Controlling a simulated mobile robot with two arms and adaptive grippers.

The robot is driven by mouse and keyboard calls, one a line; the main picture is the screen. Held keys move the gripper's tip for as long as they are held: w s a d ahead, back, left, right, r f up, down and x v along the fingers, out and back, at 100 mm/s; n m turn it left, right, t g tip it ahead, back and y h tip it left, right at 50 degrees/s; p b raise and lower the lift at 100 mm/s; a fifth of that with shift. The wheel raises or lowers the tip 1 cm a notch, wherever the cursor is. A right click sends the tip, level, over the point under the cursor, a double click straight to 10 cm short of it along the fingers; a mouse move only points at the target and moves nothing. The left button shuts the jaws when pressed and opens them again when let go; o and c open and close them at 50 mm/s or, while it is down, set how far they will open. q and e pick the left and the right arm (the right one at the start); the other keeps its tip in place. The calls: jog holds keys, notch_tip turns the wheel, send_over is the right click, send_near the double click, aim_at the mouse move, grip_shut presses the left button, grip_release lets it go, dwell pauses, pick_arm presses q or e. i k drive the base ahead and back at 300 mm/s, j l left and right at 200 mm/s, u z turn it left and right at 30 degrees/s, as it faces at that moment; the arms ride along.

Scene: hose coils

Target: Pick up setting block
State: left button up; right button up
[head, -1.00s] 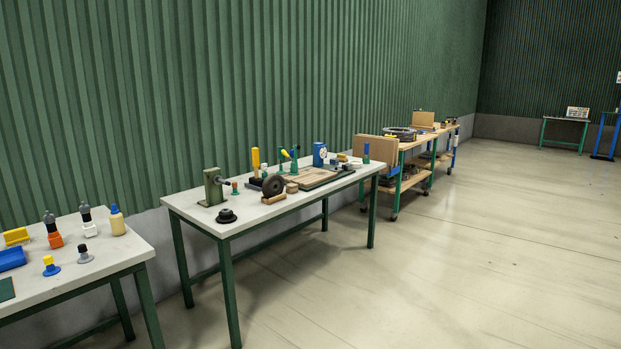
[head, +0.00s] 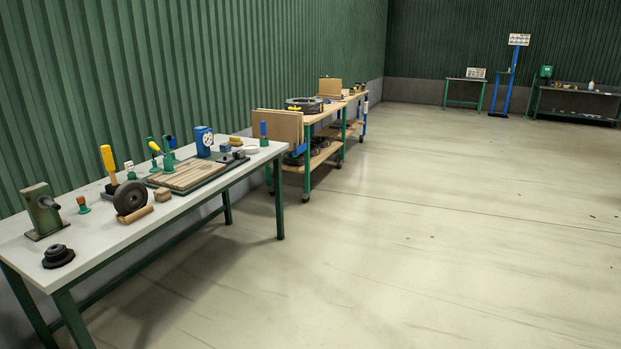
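I cannot single out the setting block for certain. Several small blocks lie on the white table (head: 95,228) at the left: a tan wooden block (head: 163,195) beside a dark wheel (head: 130,198), and small dark and grey blocks (head: 225,148) past the wooden board (head: 188,176). A blue block-like device with a round white dial (head: 204,141) stands behind the board. Neither of my grippers shows in the head view.
Wooden carts (head: 322,125) with panels and a hose coil (head: 305,104) stand beyond the white table along the green wall. A small table (head: 463,80), a blue stand (head: 508,85) and a dark bench (head: 580,90) are at the far wall. The floor (head: 430,230) on the right is clear.

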aim_at(224, 147)
jog(key=i+z, duration=0.2)
jog(key=i, duration=2.75)
jog(key=i+u, duration=0.1)
jog(key=i, duration=0.9)
jog(key=i+l+u, duration=0.1)
jog(key=i+u, duration=0.35)
jog(key=i+l+u, duration=0.15)
jog(key=u, duration=0.3)
jog(key=i+l+u, duration=0.6)
jog(key=l+u, duration=0.25)
jog(key=j, duration=0.1)
